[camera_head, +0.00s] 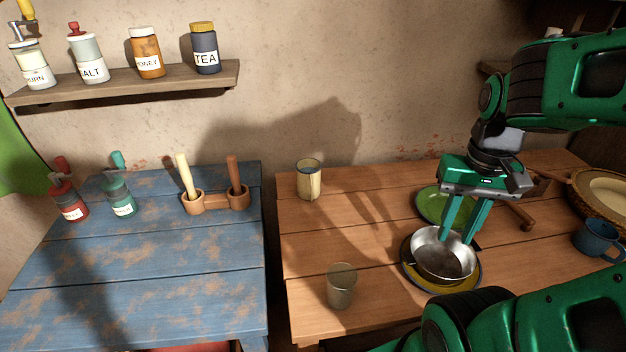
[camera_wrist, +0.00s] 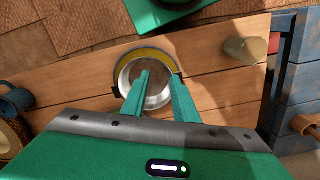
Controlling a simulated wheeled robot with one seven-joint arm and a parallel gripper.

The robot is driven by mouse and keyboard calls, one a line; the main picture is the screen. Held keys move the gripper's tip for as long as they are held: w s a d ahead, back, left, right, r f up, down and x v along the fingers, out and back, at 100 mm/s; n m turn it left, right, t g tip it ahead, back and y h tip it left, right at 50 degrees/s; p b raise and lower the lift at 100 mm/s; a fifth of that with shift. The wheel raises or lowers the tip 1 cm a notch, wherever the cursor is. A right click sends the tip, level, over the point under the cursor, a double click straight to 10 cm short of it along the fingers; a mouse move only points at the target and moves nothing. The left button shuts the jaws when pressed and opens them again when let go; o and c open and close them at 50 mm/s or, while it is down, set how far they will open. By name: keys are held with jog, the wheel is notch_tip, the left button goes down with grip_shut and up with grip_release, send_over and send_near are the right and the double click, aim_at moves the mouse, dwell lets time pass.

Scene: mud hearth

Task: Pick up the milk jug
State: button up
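No vessel is marked as milk. A cream, jug-like vessel (camera_head: 308,182) with a dark rim stands upright at the back left of the brown table; I cannot tell whether it is the milk jug. My gripper (camera_head: 456,241) points down at the right of it, well apart from it. The fingers are spread with nothing between them, over a shiny metal bowl (camera_head: 440,268). In the wrist view the fingertips (camera_wrist: 159,77) overlap the bowl (camera_wrist: 158,98); contact is unclear. The cream vessel is not clearly seen in the wrist view.
The bowl sits on a yellow plate (camera_head: 468,288), with a green plate (camera_head: 432,204) behind. A clear glass (camera_head: 341,288) stands at the front left. A blue mug (camera_head: 597,238) and a basket (camera_head: 578,200) are at the right. The table around the cream vessel is clear.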

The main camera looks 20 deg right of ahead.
jog(key=shift+a, duration=0.1)
jog(key=n+t+y, duration=0.1)
jog(key=n+y, duration=0.3)
jog(key=n, duration=1.8)
send_near(309, 184)
jog(key=s+d, duration=0.2)
jog(key=s, duration=0.2)
jog(key=shift+w+a+r+x, duration=0.1)
jog(key=shift+a+x, duration=0.15)
jog(key=shift+x, duration=1.6)
jog(key=shift+w+a+r+x, duration=0.1)
jog(key=shift+a+x, duration=0.15)
jog(key=shift+x, duration=1.55)
jog(key=shift+a+r+x, duration=0.1)
jog(key=shift+a+x, duration=0.15)
jog(key=shift+x, duration=1.6)
jog(key=shift+d, duration=0.1)
